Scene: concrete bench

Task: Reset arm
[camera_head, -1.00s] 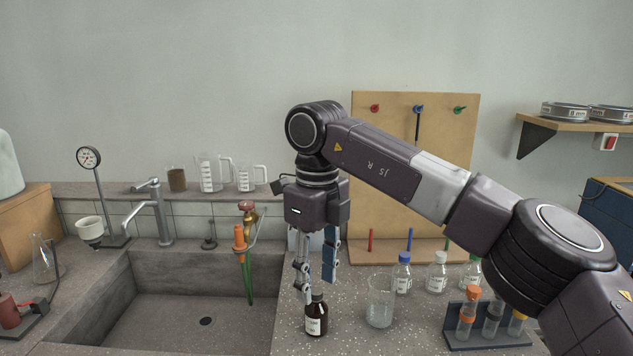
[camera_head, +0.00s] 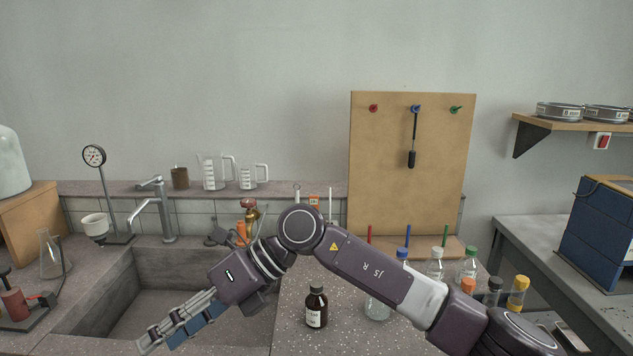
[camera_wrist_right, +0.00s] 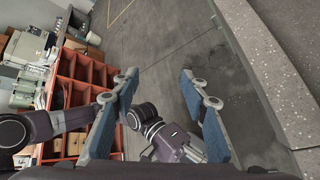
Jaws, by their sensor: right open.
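My right gripper (camera_head: 168,335) reaches down and left over the front of the sink in the head view. Its arm crosses the bench from the lower right. In the right wrist view the two blue-padded fingers (camera_wrist_right: 158,95) stand well apart with nothing between them. A brown bottle (camera_head: 316,307) stands upright on the bench, to the right of the gripper and apart from it. My left gripper does not show in the head view.
The sink (camera_head: 190,262) lies under my right gripper. A clear beaker (camera_head: 377,308) and several capped bottles are partly hidden behind my right arm. A pegboard (camera_head: 440,160) stands at the back. The wrist view shows bare floor (camera_wrist_right: 150,50) and an orange shelf unit (camera_wrist_right: 75,95).

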